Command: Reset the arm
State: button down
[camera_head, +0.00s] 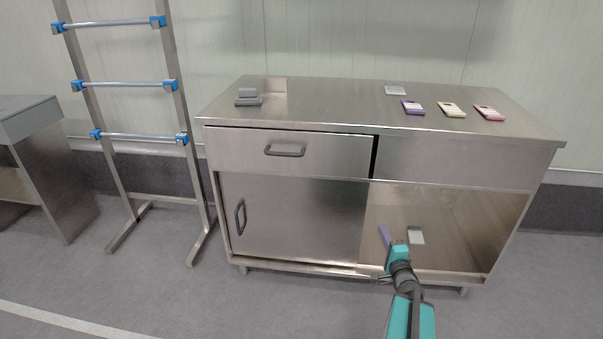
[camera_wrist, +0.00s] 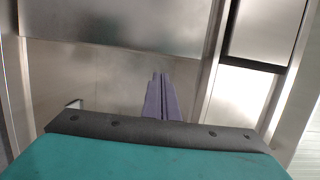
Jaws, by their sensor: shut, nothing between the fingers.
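My gripper (camera_head: 382,228) is in front of the open lower right compartment of the steel cabinet (camera_head: 470,225). Its purple fingers lie close together with nothing between them. In the wrist view the fingers (camera_wrist: 160,78) point away from the camera, side by side, toward bare metal surfaces. My teal and black arm reaches up from the bottom of the head view.
A small pale item (camera_head: 416,236) shows in the compartment, near my gripper. A drawer (camera_head: 325,152) and a left door (camera_head: 290,215) are closed or nearly so. A ladder-like rack (camera_head: 125,84) stands left.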

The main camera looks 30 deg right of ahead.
jog(key=w+a+r+n+y+p, duration=0.1)
jog(key=w+a+n+y+p, duration=0.25)
jog(key=a, duration=0.65)
jog(key=w+a+n+y+p, duration=0.1)
jog(key=w+a+y+p, duration=0.4)
jog(key=a, duration=0.6)
jog(key=s+a+f+n+g+y+p, duration=0.1)
jog(key=a+f+n+g+y+p, duration=0.15)
jog(key=a, duration=0.55)
jog(key=s+a+f+n+g+y+p, duration=0.1)
jog(key=a+n+g, duration=0.15)
jog(key=a, duration=0.65)
jog(key=s+a+f+n+g+y+p, duration=0.15)
jog(key=a+n, duration=0.25)
jog(key=a, duration=0.4)
jog(key=s+a+f+n+g+p, duration=0.35)
jog(key=s+a+g, duration=0.2)
jog(key=s, duration=0.45)
jog(key=s+a+f+n+g+p, duration=0.2)
jog(key=s+a+f+n+g, duration=0.3)
jog(key=s, duration=0.4)
jog(key=s+d+f+g+h, duration=0.2)
jog(key=s+d+g+h, duration=0.3)
jog(key=s+d, duration=0.7)
jog(key=shift+s+h+p, duration=0.35)
jog(key=shift+s+h, duration=0.25)
jog(key=shift+h, duration=0.55)
jog(key=shift+f, duration=0.1)
